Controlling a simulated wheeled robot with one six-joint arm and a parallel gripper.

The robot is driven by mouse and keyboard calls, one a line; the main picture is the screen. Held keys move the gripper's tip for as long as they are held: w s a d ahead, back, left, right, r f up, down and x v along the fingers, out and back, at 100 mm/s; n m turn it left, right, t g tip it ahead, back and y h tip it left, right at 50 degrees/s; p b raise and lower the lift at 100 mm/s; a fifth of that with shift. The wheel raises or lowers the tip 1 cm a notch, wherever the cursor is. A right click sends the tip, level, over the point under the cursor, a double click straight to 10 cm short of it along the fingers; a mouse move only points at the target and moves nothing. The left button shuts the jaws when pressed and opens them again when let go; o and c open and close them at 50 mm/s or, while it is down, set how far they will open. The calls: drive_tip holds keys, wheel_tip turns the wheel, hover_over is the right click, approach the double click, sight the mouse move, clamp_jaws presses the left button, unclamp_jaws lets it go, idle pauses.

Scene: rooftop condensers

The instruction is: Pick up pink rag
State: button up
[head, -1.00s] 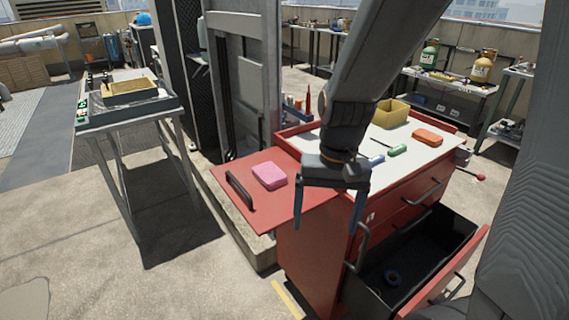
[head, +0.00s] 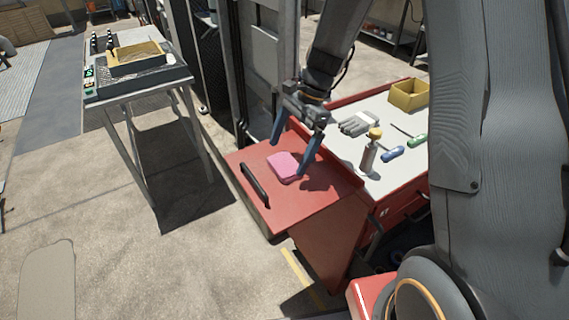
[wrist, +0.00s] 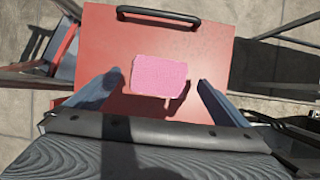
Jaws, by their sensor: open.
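The pink rag (head: 285,167) is a small folded pad lying flat on the red side shelf (head: 258,208) of the tool cart. It also shows in the wrist view (wrist: 158,77), near the middle of the shelf and below the black handle. My gripper (head: 292,158) is open and empty above the shelf. In the head view its two blue fingers point down, one on each side of the rag. In the wrist view the rag lies between the fingers (wrist: 151,90) and a little beyond them, touching neither.
A black handle (head: 255,184) stands up at the shelf's outer edge. The white cart top holds grey gloves (head: 360,123), a yellow-capped bottle (head: 369,152), screwdrivers (head: 391,153) and a yellow bin (head: 409,96). A grey table with a tray (head: 138,78) stands at left.

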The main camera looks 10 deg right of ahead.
sight(283, 164)
drive_tip(key=shift+p+x, duration=0.35)
drive_tip(key=shift+x, duration=1.35)
drive_tip(key=shift+s, duration=0.1)
drive_tip(key=c, duration=1.1)
